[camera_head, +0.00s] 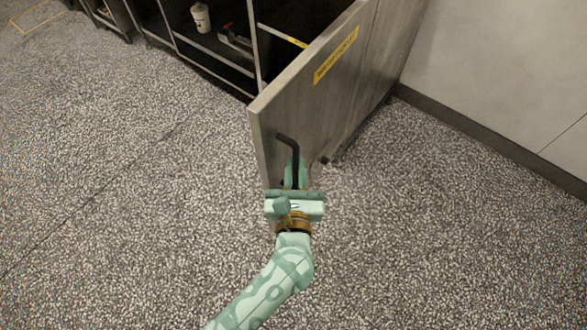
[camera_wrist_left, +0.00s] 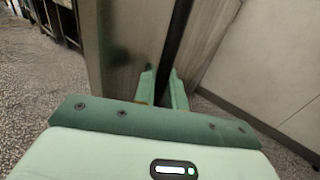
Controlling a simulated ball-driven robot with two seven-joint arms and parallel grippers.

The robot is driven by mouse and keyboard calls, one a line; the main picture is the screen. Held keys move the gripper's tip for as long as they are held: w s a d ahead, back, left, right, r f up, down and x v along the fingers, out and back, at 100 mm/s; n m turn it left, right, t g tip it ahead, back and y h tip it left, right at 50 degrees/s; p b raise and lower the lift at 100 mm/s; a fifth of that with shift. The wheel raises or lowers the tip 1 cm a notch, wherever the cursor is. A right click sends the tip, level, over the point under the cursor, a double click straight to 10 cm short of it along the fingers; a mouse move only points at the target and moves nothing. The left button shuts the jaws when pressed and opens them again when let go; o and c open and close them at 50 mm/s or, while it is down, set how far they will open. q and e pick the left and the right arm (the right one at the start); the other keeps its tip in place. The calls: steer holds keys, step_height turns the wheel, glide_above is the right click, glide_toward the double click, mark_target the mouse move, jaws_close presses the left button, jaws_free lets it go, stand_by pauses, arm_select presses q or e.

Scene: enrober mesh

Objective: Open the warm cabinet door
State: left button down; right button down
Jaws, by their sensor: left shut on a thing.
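The warm cabinet door (camera_head: 315,110) is a grey metal panel with a yellow label (camera_head: 336,56). It stands swung out from the cabinet, whose dark inside shows to its left. A black bar handle (camera_head: 294,150) is fixed near the door's free edge. My left gripper (camera_head: 295,175) is shut on the handle, low on its length. In the left wrist view the two green fingers (camera_wrist_left: 163,88) sit on either side of the dark handle (camera_wrist_left: 178,45), beside the door face (camera_wrist_left: 128,60). My right gripper is not in view.
The open cabinet (camera_head: 228,48) has shelves with a white container (camera_head: 201,17) and a small item (camera_head: 236,40). A pale wall (camera_head: 510,70) with a dark skirting stands on the right. The speckled floor (camera_head: 120,200) is clear to the left and front.

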arm_select(q)
steer(key=shift+w+r, duration=0.1)
steer(key=c, duration=1.5)
jaws_free()
steer(key=shift+c, duration=0.2)
